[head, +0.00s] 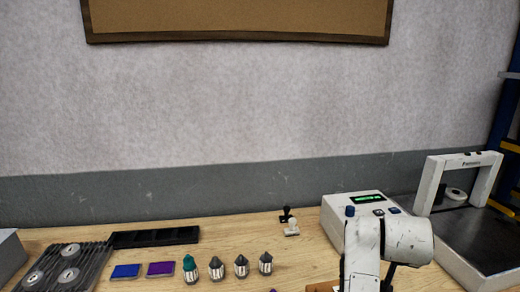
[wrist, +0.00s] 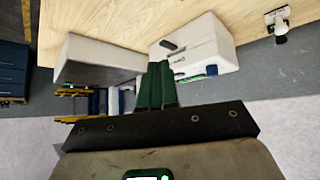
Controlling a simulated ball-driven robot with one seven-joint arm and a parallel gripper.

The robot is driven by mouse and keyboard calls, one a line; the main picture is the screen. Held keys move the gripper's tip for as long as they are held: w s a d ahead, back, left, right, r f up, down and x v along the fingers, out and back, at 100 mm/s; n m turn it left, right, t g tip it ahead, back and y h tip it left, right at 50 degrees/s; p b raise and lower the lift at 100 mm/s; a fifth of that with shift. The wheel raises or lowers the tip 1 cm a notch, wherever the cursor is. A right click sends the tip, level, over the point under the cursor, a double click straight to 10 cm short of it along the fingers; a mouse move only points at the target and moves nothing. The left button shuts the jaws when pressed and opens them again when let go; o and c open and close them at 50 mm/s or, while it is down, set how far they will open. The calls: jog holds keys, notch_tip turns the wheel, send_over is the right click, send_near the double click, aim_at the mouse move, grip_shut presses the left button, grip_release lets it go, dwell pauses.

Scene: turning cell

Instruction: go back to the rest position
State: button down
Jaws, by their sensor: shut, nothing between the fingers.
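My gripper (wrist: 157,85) shows in the wrist view as two dark green fingers, closed together with nothing between them. It appears against the white device with the green display (wrist: 200,45) and the larger white machine (wrist: 95,60); I cannot tell the distance to them. In the head view my white arm rises at the lower right, in front of the device with the green display (head: 368,199). My fingers are not visible in the head view.
On the wooden bench (head: 240,240), a grooved rack with discs (head: 95,262), a black tray (head: 155,237), a blue pad (head: 126,271), a purple pad (head: 161,269) and several pointed pieces (head: 241,266) stand left of my arm. A white frame machine (head: 432,180) stands right.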

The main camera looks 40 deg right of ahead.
jog(key=w+a+f+n+t+y, duration=0.2)
jog(key=w+a+f+n, duration=0.15)
jog(key=a, duration=0.35)
jog(key=w+a+f+n+t+y, duration=0.1)
jog(key=w+a+f+n, duration=0.1)
jog(key=a+f+n, duration=0.45)
jog(key=s+a+f+n+y, duration=0.2)
jog(key=a+f, duration=0.1)
jog(key=a, duration=0.5)
jog(key=s+a+f+n+y, duration=0.1)
jog(key=s+a+f+y, duration=0.15)
jog(key=a, duration=0.65)
jog(key=s+d+f+g+b, duration=0.1)
jog(key=s+f+g+b, duration=0.2)
jog(key=s+f, duration=0.7)
jog(key=shift+g, duration=0.8)
jog(key=shift+d, duration=0.1)
